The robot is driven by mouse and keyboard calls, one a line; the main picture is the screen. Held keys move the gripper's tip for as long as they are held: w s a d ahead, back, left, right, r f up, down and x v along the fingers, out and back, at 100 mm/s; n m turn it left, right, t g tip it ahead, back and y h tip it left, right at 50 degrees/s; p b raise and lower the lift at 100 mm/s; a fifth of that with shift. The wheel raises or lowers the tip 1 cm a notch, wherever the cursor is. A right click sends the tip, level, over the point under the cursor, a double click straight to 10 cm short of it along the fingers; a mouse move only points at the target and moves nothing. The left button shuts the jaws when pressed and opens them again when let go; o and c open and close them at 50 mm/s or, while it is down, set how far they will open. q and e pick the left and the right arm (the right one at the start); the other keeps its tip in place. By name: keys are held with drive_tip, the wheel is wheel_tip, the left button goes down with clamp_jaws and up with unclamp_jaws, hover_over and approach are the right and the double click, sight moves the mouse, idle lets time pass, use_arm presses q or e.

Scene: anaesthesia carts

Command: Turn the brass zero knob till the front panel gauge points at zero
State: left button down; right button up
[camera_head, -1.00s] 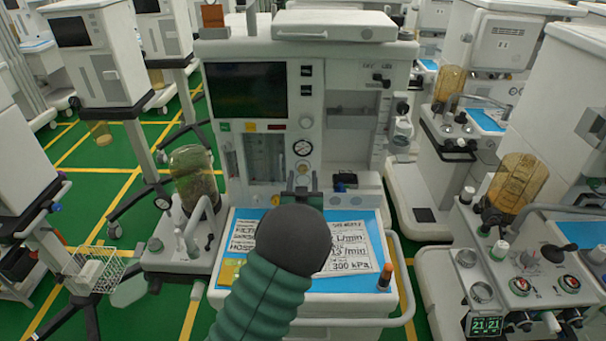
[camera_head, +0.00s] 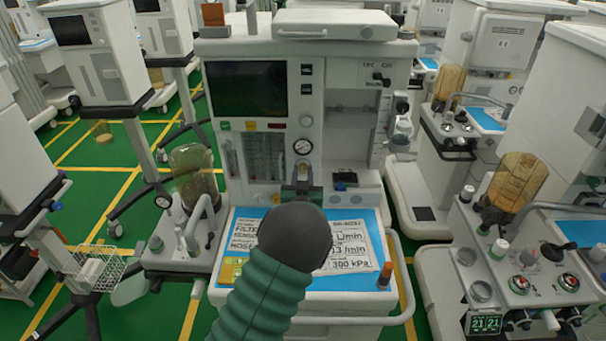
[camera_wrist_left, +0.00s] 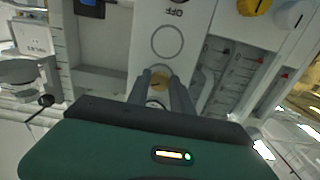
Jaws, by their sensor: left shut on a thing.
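The gauge (camera_head: 303,147) is a small round white dial with a dark rim on the front panel of the middle cart. Its needle is too small to read for certain. The brass zero knob (camera_wrist_left: 159,81) sits just below the gauge on the panel; in the head view the fingers mostly cover it. My left gripper (camera_wrist_left: 160,86) is shut on the brass knob, one finger on each side of it. In the head view, the left gripper (camera_head: 302,181) reaches up to the panel, partly hidden behind my dark wrist. My right gripper is not in view.
A blue worktop (camera_head: 350,281) with a printed card (camera_head: 352,246) lies below the panel; an orange-topped vial (camera_head: 385,275) stands at its right. A smoky canister (camera_head: 194,170) stands at the left. Other carts crowd both sides.

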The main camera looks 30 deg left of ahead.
use_arm(q)
drive_tip(key=shift+m, duration=1.2)
drive_tip(key=c, duration=1.1)
unclamp_jaws()
drive_tip(key=shift+c, duration=0.2)
drive_tip(key=b+v, duration=0.1)
drive_tip(key=v, duration=1.5)
drive_tip(key=shift+s+d, duration=0.2)
drive_tip(key=shift+s, duration=0.2)
drive_tip(key=shift+f, duration=0.1)
